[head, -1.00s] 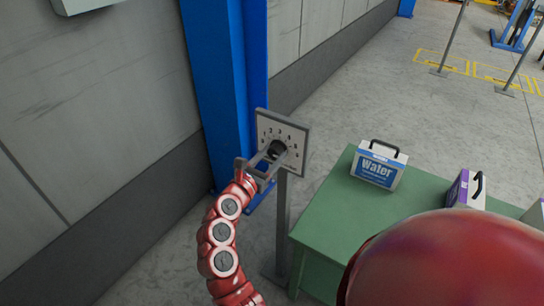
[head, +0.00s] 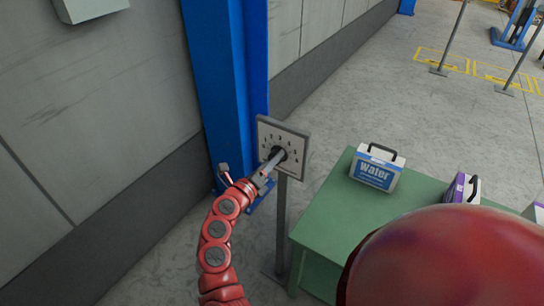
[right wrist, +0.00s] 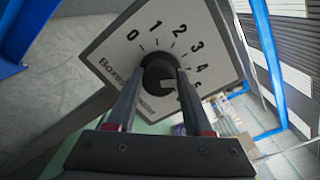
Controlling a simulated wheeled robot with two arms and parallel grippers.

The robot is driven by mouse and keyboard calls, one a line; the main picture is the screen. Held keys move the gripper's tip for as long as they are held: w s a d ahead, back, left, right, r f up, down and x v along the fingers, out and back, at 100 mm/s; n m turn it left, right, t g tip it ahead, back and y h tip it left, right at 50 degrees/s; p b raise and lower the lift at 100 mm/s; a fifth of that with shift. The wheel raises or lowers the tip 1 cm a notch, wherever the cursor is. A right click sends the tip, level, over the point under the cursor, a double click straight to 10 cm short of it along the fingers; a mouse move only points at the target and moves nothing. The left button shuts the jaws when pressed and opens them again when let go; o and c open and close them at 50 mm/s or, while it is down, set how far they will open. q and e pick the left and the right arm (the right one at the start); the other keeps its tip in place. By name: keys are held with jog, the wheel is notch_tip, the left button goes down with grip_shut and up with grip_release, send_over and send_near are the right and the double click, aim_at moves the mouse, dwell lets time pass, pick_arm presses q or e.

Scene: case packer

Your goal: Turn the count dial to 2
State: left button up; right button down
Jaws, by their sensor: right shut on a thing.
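The count dial is a dark round knob (head: 280,151) on a light square plate (head: 300,141) held up by a grey post. In the right wrist view, the plate (right wrist: 101,49) shows numbers from 0 at the upper left through 1, 2 and 3 clockwise, and the knob (right wrist: 158,67) is at its middle. My right gripper (head: 274,160) is shut on the knob, and its two fingers (right wrist: 157,85) lie on either side of it in the right wrist view. Which number the knob points to, I cannot tell. My left gripper is not in view.
A green table (head: 328,205) stands right of the post, with a blue and white Water case (head: 375,169) and a purple and white case (head: 459,189) on it. A blue column (head: 222,90) and a grey wall are behind and left. The floor beyond is open.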

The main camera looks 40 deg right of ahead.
jog(key=shift+f+n+p, duration=0.1)
jog(key=shift+n+p, duration=4.05)
jog(key=shift+n, duration=1.75)
jog(key=shift+c, duration=1.4)
grip_release()
jog(key=shift+a, duration=0.15)
jog(key=b+v, duration=0.3)
jog(key=v, duration=1.4)
jog(key=shift+w+a, duration=0.2)
